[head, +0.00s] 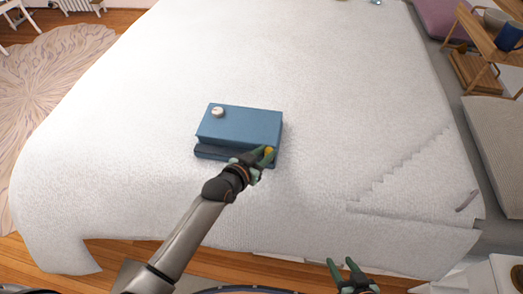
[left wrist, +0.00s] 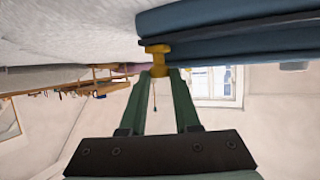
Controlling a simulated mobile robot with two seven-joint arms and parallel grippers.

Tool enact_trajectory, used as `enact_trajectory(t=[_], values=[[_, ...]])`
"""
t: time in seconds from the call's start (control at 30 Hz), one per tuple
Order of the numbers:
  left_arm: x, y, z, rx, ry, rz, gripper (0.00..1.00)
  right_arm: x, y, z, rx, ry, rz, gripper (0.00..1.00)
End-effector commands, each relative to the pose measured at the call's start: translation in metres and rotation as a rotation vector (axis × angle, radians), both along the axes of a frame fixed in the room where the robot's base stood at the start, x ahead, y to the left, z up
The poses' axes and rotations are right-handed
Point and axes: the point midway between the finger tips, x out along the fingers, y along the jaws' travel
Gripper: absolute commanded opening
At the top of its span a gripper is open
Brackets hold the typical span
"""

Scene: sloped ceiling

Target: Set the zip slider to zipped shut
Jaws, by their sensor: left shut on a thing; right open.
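A blue box-shaped case (head: 240,127) lies on the bed, with a darker lower front part (head: 208,153) and a round white knob or dial on top (head: 217,112). A yellow zip slider (head: 269,151) sits at the right end of its front side. My left gripper (head: 265,156) is shut on the slider there. In the left wrist view the yellow slider (left wrist: 158,55) is between my green fingertips, against the dark seam of the blue case (left wrist: 230,35). The slider's far side is hidden. My right gripper (head: 346,268) is open and empty near the bed's front edge.
The white bedspread (head: 330,100) is clear around the case, with stepped folds at the right. A wooden shelf (head: 480,50) with a blue cup (head: 508,36) stands at the upper right. A round rug (head: 60,75) lies at the left.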

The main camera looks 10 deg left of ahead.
Motion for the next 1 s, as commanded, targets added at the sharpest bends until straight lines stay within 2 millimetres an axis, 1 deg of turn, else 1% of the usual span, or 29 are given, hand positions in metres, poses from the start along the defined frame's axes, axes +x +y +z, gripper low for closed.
enact_trajectory(t=[0.03, 0.23, 0.27, 0.53, 0.83, 0.93, 1.0], values=[[-0.001, -0.004, 0.0, -0.005, 0.001, -0.005, 0.0, 0.001, 0.0, 0.001, 0.0, -0.002, 0.0, 0.5], [-0.001, -0.005, 0.0, -0.007, 0.002, -0.007, 0.0, 0.002, 0.001, 0.001, 0.002, -0.005, 0.0, 0.5], [-0.001, -0.005, 0.0, -0.008, 0.002, -0.006, 0.32, 0.002, 0.001, 0.001, 0.002, -0.005, 0.0, 0.5], [-0.001, -0.004, 0.0, -0.006, 0.002, -0.005, 0.61, 0.002, 0.001, 0.002, 0.002, -0.005, 0.001, 0.5], [-0.002, -0.001, 0.001, -0.003, 0.0, -0.003, 0.61, 0.003, 0.002, 0.003, 0.003, -0.005, 0.002, 0.5], [-0.009, 0.002, 0.004, -0.004, 0.003, -0.003, 0.61, 0.003, 0.002, 0.005, 0.003, -0.005, 0.002, 0.5], [-0.017, 0.005, 0.008, -0.004, 0.003, -0.003, 0.61, 0.003, 0.002, 0.007, 0.003, -0.005, 0.002, 0.5]])
